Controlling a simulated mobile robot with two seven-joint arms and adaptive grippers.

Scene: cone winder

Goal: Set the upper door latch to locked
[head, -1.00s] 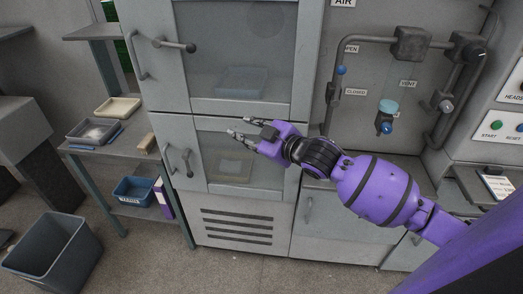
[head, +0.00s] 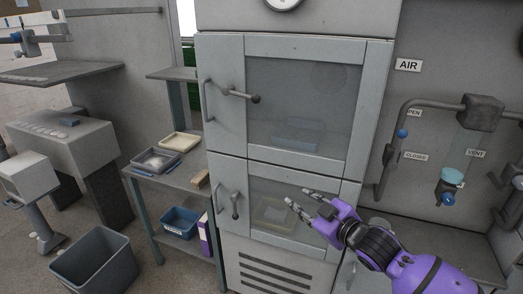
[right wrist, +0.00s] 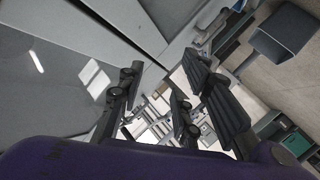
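The upper door (head: 367,100) of the grey cabinet is shut. Its latch (head: 240,94) is a dark lever with a round knob, pointing right and slightly down, beside the upper bar handle (head: 206,103). The lower door latch (head: 235,207) hangs down. My right gripper (head: 300,201) is open and empty in front of the lower door's window, below and to the right of the upper latch and apart from it. In the right wrist view its dark fingers (right wrist: 165,100) are spread with nothing between them. My left gripper is not in view.
A side table with a cream tray (head: 180,141) and a grey tray (head: 155,160) stands left of the cabinet. A grey bin (head: 94,264) is on the floor. Pipes and a vent valve (head: 447,198) are on the right. Space before the upper door is clear.

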